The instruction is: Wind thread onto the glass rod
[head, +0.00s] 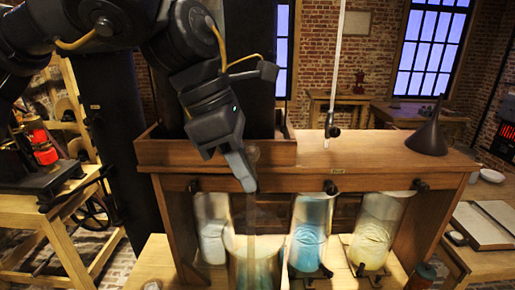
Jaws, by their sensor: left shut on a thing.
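My left gripper (246,180) reaches down from the upper left over the front of the wooden stand. Its fingers are shut on a faint, clear upright piece that looks like the glass rod (253,155). Its lower part seems to run down toward the front glass jar (237,262), but the clear surfaces blend and I cannot tell where it ends. I can make out no thread. My right gripper is not in view.
The wooden stand (375,158) holds a black funnel (427,135) on top. A pale thin rod (339,70) hangs above it. Below stand a white-filled jar (212,240), a blue-filled jar (308,240) and a yellowish-filled jar (373,240). A side table (485,262) is at right.

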